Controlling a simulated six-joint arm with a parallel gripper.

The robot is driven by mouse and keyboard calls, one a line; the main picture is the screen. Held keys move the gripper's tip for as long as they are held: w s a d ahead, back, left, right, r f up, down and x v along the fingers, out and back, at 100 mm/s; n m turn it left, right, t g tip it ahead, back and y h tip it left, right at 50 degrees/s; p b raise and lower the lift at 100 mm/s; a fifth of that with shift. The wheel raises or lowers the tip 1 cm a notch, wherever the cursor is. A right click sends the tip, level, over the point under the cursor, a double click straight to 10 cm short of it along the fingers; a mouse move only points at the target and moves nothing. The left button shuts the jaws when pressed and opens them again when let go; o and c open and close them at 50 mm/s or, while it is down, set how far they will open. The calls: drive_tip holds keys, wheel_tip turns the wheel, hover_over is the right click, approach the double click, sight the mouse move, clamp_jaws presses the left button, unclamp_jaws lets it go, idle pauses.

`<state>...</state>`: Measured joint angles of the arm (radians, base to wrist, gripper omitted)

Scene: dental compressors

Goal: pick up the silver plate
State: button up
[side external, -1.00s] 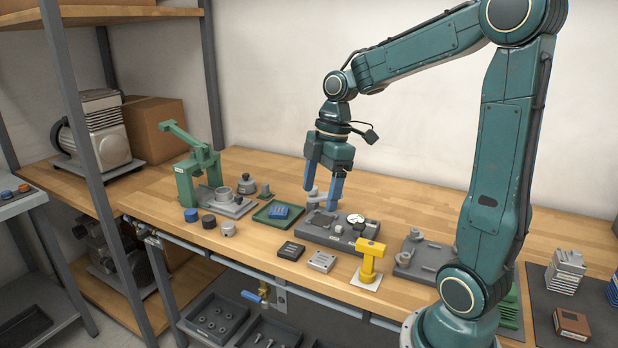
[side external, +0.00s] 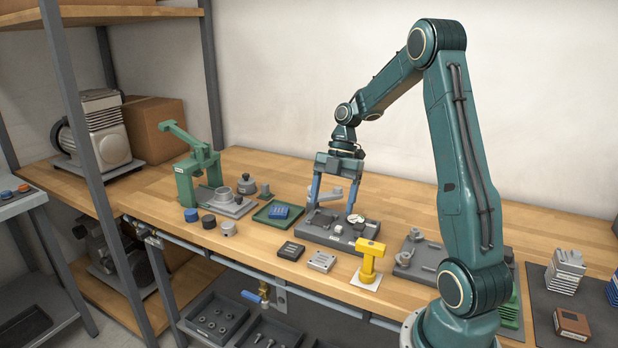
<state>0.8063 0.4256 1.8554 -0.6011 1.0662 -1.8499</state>
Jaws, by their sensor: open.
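The silver plate (side external: 321,262) is a small light-grey block with slots in its top. It lies flat near the bench's front edge, just right of a similar dark plate (side external: 290,251). My gripper (side external: 332,208) points down with its blue fingers spread apart and nothing visibly held. It is above and behind the silver plate, over the grey fixture tray (side external: 322,236), apart from the silver plate. I cannot tell whether the fingertips touch the fixture.
A yellow post (side external: 369,262) stands close to the right of the silver plate. A grey tray with parts (side external: 425,262) is farther right. A green tray (side external: 270,222) with a blue block (side external: 279,212) and a green press (side external: 190,175) are left.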

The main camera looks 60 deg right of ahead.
hover_over(322, 258)
drive_tip(key=d, duration=0.2)
drive_tip(key=shift+d+f, duration=0.2)
drive_tip(key=shift+f, duration=3.75)
drive_tip(key=shift+d+x, duration=0.2)
drive_tip(key=shift+x, duration=2.35)
drive_tip(key=shift+s+f, duration=0.1)
drive_tip(key=shift+s, duration=0.05)
drive_tip(key=c, duration=1.1)
wheel_tip(322, 258, up, 20)
drive_tip(key=shift+r, duration=0.1)
drive_tip(key=shift+d, duration=0.1)
